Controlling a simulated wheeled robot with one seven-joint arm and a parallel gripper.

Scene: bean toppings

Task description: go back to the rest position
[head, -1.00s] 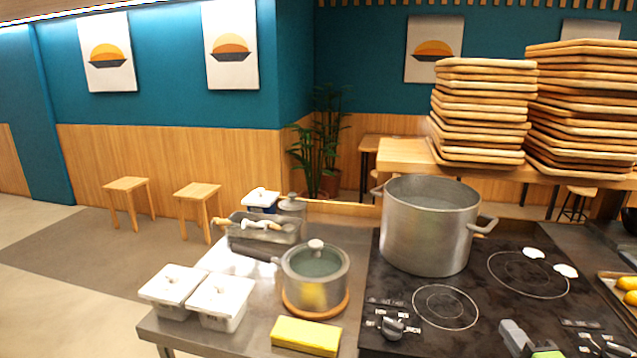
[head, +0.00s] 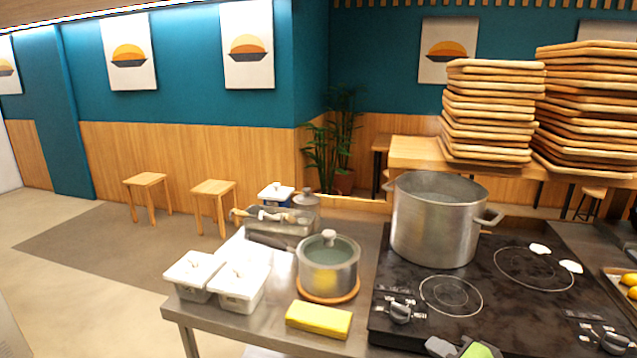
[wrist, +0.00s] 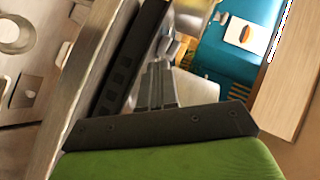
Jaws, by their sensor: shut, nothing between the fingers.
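My gripper (wrist: 157,85) shows in the wrist view as dark narrow fingers, close together and empty, beyond a dark bar and a green body. In the head view a grey and green part of my arm shows at the bottom edge, in front of the black cooktop; the rest of it is cut off. My gripper holds nothing.
A steel counter (head: 222,318) carries a lidded pot (head: 328,270), a yellow block (head: 319,320) and white lidded containers (head: 240,286). A large pot (head: 437,225) stands on the cooktop (head: 450,325). Stacked wooden trays (head: 490,115) stand behind. Open floor (head: 75,255) lies left.

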